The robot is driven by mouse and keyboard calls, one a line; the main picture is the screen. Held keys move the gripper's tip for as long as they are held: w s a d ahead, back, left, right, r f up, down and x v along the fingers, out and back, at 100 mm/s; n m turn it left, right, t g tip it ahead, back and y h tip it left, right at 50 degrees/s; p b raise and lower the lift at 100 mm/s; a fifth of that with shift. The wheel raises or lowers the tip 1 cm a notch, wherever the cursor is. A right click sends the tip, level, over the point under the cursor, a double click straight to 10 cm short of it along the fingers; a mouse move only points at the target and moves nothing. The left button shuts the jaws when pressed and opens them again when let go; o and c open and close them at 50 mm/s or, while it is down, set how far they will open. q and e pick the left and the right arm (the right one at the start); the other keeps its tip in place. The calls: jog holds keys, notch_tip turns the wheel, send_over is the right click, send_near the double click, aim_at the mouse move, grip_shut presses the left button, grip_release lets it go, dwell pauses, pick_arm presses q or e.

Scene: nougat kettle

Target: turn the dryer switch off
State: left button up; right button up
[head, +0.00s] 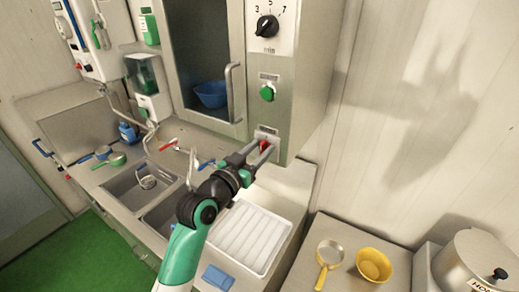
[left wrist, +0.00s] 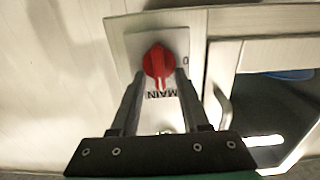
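The red rotary switch (head: 265,146) sits low on the front panel of the steel dryer cabinet (head: 292,95). In the left wrist view the red knob (left wrist: 158,62) is on a pale plate marked MAIN, upside down in that picture. A "0" shows at the plate's right edge, and the knob's grip ridge runs roughly up and down the picture. My left gripper (head: 259,150) is at the switch. Its fingers (left wrist: 160,78) are apart, one on each side of the knob; contact cannot be told. My right gripper is not in view.
Above the switch are a green button (head: 267,93) and a black timer dial (head: 267,26). The dryer's door handle (head: 233,92) stands out to the left. Below lie sinks (head: 140,185) and a white ribbed tray (head: 250,238). A sieve (head: 330,252) and yellow bowl (head: 374,265) are at right.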

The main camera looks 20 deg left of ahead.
pick_arm(q)
grip_shut()
jog(key=shift+n, duration=0.3)
jog(key=shift+w+a+f+n+p, duration=0.2)
jog(key=shift+n+p, duration=0.9)
jog(key=shift+n, duration=1.8)
jog(key=shift+s+a+f+n+p, duration=0.2)
jog(key=shift+n+p, duration=0.95)
jog(key=shift+n, duration=1.75)
jog(key=shift+w+a+f+n+p, duration=0.2)
jog(key=shift+n+p, duration=0.9)
jog(key=shift+n, duration=1.8)
jog(key=shift+s+a, duration=0.1)
jog(key=shift+o, duration=0.4)
grip_release()
